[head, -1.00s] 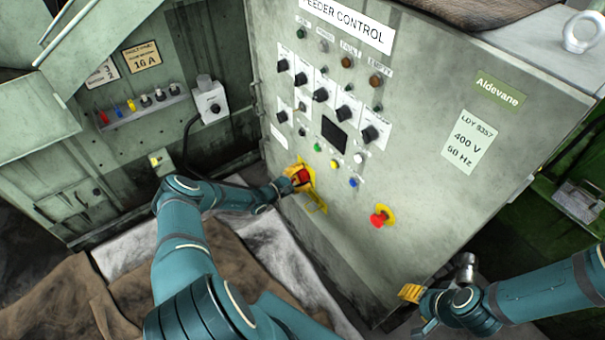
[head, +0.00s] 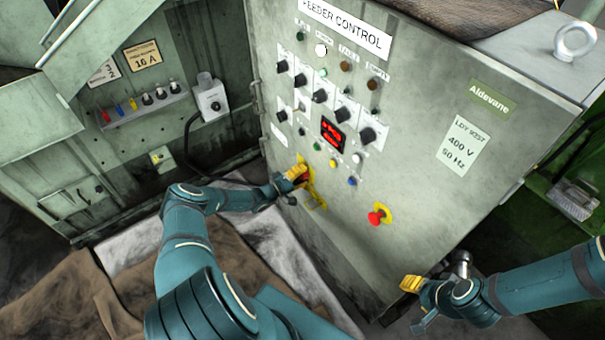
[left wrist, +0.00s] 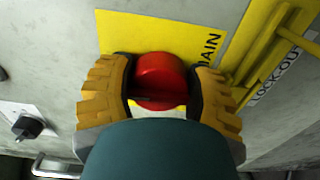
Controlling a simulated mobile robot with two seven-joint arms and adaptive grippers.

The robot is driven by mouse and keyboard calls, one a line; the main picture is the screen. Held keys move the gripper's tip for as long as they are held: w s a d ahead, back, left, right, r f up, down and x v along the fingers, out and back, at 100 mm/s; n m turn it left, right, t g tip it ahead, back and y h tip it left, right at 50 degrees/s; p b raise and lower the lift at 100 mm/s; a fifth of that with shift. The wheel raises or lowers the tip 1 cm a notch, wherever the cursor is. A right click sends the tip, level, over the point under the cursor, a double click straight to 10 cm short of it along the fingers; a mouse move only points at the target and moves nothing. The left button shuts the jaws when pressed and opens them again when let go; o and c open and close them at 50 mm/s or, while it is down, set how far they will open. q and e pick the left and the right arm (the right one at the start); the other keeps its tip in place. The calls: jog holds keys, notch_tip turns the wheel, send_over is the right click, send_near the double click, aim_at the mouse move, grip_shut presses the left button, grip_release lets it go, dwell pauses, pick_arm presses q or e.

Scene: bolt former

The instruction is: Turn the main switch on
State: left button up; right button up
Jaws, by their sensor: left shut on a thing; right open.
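The main switch is a red rotary knob (left wrist: 161,78) on a yellow plate marked MAIN (left wrist: 200,33) in the left wrist view. My left gripper (left wrist: 160,95) is shut on this knob, one yellow finger pad on each side. In the head view my left gripper (head: 296,178) covers most of the knob at the panel's lower left. A red display (head: 332,133) and a white lamp (head: 321,50) are lit on the FEEDER CONTROL cabinet (head: 440,190). My right gripper (head: 410,284) is open and empty, low at the right, apart from the cabinet.
A yellow lock-out bracket (left wrist: 268,45) stands right beside the switch. A red emergency stop button (head: 380,214) sits lower right on the panel. Several black knobs (head: 320,96) are above. A grey box with a cable (head: 210,100) is on the left wall.

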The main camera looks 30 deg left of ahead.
dwell(0.5)
pick_arm(q)
jog(key=o, duration=1.2)
jog(key=v, duration=1.2)
